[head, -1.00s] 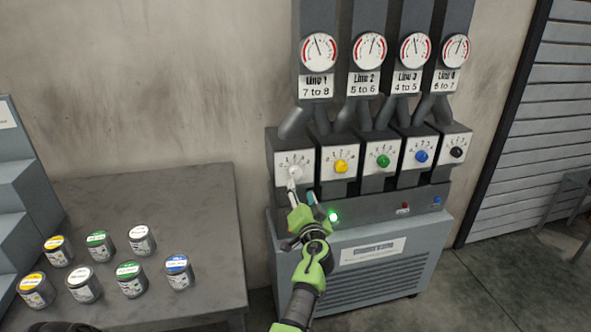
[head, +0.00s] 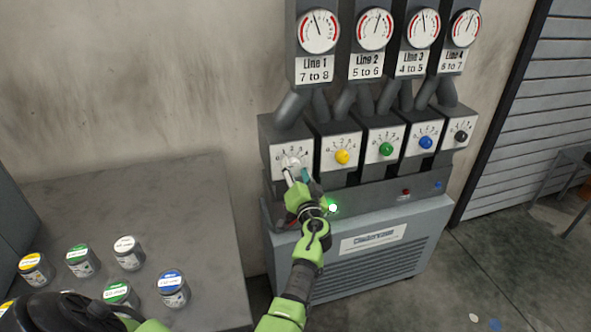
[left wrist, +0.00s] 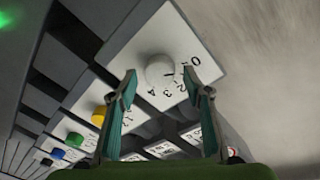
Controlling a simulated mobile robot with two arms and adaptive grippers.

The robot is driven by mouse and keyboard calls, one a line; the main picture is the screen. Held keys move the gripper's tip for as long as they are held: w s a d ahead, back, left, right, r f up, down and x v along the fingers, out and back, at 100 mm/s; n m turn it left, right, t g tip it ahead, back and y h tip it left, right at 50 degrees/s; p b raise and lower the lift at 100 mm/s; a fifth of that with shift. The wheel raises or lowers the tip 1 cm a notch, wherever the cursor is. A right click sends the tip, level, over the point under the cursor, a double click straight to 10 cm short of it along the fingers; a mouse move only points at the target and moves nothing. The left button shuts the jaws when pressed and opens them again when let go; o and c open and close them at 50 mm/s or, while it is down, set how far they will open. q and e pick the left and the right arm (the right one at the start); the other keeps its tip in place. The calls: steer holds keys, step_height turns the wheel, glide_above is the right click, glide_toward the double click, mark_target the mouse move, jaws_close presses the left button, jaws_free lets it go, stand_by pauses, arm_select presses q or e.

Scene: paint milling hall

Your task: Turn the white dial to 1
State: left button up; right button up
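The white dial (head: 291,163) is the leftmost knob on the machine's front, on a white plate numbered 0 to 4. It shows close up in the left wrist view (left wrist: 160,70), with a dark mark on its side facing the numbers; I cannot tell exactly which number it points at. My left gripper (head: 297,177) is at the dial, partly covering its plate in the head view. In the left wrist view its two teal fingers (left wrist: 159,76) are apart, one on each side of the dial, with visible gaps. My right gripper is not in view.
Yellow (head: 342,157), green (head: 386,149), blue (head: 426,142) and black (head: 461,137) dials continue to the right. Gauges with number labels, such as Line 1 (head: 319,32), stand above. A table (head: 150,205) with several paint cans is at the left.

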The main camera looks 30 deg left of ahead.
arm_select(q)
steer(key=c, duration=1)
steer(key=shift+o, duration=0.2)
steer(key=shift+m+g+p, duration=0.3)
steer(key=shift+m+p, duration=0.05)
steer(key=shift+m, duration=2.45)
steer(key=o, duration=1.1)
